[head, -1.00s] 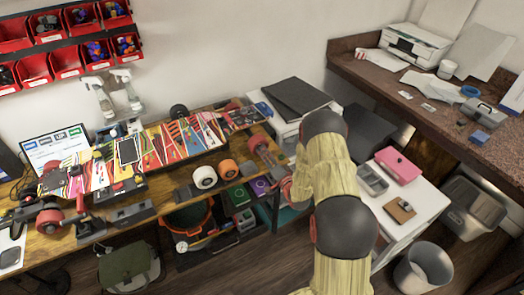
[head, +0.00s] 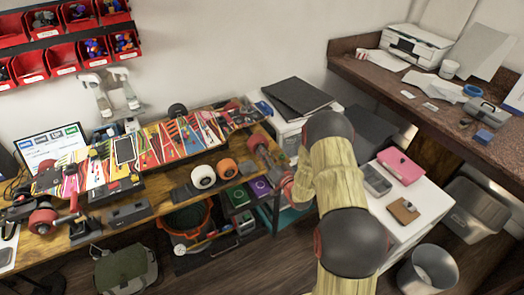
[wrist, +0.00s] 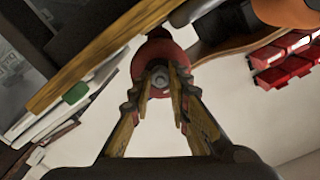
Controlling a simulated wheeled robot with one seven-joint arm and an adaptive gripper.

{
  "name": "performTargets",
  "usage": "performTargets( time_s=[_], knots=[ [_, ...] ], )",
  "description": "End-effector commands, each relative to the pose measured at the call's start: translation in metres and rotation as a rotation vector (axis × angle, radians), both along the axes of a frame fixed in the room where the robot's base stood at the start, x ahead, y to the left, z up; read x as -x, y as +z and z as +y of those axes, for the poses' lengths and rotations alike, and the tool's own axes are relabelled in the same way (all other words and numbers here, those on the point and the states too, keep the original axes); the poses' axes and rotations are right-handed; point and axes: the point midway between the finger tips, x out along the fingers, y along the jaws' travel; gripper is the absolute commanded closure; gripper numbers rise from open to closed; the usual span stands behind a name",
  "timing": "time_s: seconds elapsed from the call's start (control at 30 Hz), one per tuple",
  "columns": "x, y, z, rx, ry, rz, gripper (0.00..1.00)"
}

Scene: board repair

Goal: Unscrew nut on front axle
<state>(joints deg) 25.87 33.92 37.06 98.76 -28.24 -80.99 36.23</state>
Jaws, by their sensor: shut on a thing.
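In the wrist view, a red wheel (wrist: 147,58) faces me with a small grey nut (wrist: 159,77) at its centre. The two fingertips of my gripper (wrist: 160,88) sit on either side of the nut, shut on it. In the head view, the colourful skateboard (head: 165,148) lies on the workbench. A red wheel (head: 258,143) shows at its right end, near the bench's right edge. My arm hides much of the gripper area there, so the contact at the nut shows only in the wrist view.
A white wheel (head: 203,177) and an orange wheel (head: 227,169) stand at the bench's front edge. A white cabinet (head: 420,222) with a pink box (head: 400,167) stands right of my arm. Red bins (head: 30,65) hang on the wall.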

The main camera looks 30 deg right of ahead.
Motion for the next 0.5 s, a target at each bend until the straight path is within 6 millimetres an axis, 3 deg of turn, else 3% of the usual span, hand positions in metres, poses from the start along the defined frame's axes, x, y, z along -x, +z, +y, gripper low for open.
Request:
performTargets(
  time_s=[0.17,0.5],
  knots=[
    [-0.0003,-0.0012,0.0000,0.082,0.001,-0.006,1.00],
    [-0.0001,-0.0014,0.0000,0.411,0.000,-0.018,1.00]
  ],
)
